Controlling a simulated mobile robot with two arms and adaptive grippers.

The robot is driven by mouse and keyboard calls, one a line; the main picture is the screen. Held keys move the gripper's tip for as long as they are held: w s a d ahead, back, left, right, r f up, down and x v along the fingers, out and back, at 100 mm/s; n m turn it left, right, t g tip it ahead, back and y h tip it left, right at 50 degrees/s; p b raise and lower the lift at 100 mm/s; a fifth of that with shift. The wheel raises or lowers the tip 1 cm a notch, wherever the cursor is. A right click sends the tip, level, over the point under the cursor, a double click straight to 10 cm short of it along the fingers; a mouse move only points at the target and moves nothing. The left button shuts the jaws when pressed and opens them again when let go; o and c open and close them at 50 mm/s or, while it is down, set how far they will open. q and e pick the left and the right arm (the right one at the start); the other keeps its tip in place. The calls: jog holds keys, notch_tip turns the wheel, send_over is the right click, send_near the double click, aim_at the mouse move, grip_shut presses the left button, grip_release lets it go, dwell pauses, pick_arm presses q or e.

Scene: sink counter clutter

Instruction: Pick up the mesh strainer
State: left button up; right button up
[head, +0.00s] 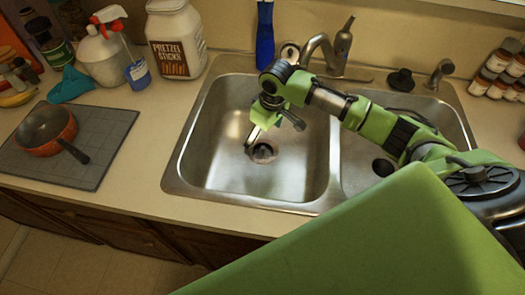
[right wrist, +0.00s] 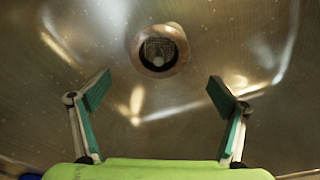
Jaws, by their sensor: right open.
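The mesh strainer (head: 263,153) appears as a small round metal piece in the drain of the left sink basin, partly behind my right gripper. In the right wrist view it shows as a metal ring with a mesh-like centre (right wrist: 160,48), beyond the fingertips and near the top middle. My right gripper (head: 253,142) reaches down into the left basin above the drain. Its two green-padded fingers (right wrist: 158,88) are spread wide with nothing between them. I see a gap between the fingers and the strainer. My left gripper is not in view.
The steel divider (head: 335,165) separates the left basin from the right one. The faucet (head: 325,52) stands behind them. A blue-handled brush (head: 265,40) stands at the back edge. An orange pan (head: 45,135) rests on a grey mat (head: 105,135) at left. The left basin's floor is otherwise clear.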

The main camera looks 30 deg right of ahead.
aim_at(264, 148)
notch_tip(264, 148, down, 2)
jog(key=shift+f, duration=0.1)
notch_tip(264, 148, down, 3)
jog(key=shift+w+f+p, duration=0.15)
jog(key=shift+f+p, duration=0.05)
jog(key=shift+p, duration=0.3)
jog(key=shift+d+f, duration=0.1)
jog(key=shift+f, duration=0.1)
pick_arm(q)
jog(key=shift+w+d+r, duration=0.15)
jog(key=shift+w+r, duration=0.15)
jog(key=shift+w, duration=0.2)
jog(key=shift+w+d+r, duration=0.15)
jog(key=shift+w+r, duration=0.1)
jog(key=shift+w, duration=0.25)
pick_arm(e)
grip_shut()
